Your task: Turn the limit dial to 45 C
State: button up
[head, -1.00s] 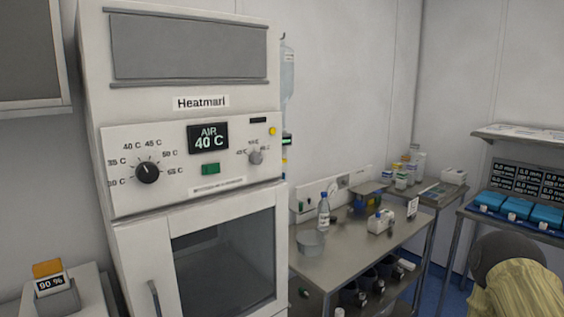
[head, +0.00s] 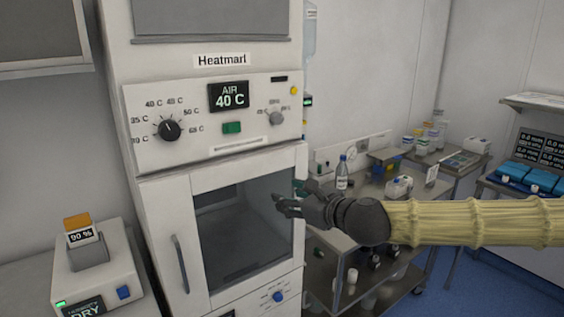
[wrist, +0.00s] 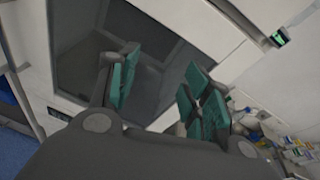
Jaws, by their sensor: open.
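The warming cabinet's panel (head: 217,158) has two round dials. The small grey dial (head: 276,118) at right has marks too small to read surely. I cannot tell which is labelled as the limit dial. A display (head: 229,96) between them reads AIR 40 C. My gripper (head: 277,204) is in front of the glass door, below and apart from the dials. In the wrist view its green-padded fingers (wrist: 160,88) are spread, with nothing between them; neither dial is recognisable there.
A green button (head: 232,128) sits under the display. The door handle (head: 181,263) sticks out at left. A steel cart (head: 345,207) with bottles stands right of the cabinet, behind my arm. A white device (head: 98,258) showing 90 % is at lower left.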

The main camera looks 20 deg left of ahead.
aim_at(280, 120)
jog(key=w+d+r+m+t+y, duration=0.1)
jog(key=w+d+r+m+t, duration=0.15)
jog(key=r, duration=1.35)
jog(key=shift+m+g, duration=0.25)
jog(key=shift+m, duration=0.2)
jog(key=p+x, duration=0.3)
jog(key=x, duration=0.7)
jog(key=shift+w+d+p, duration=0.1)
jog(key=shift+w+p, duration=0.05)
jog(key=shift+p, duration=0.2)
jog(key=shift+c, duration=0.5)
jog(key=c, duration=0.9)
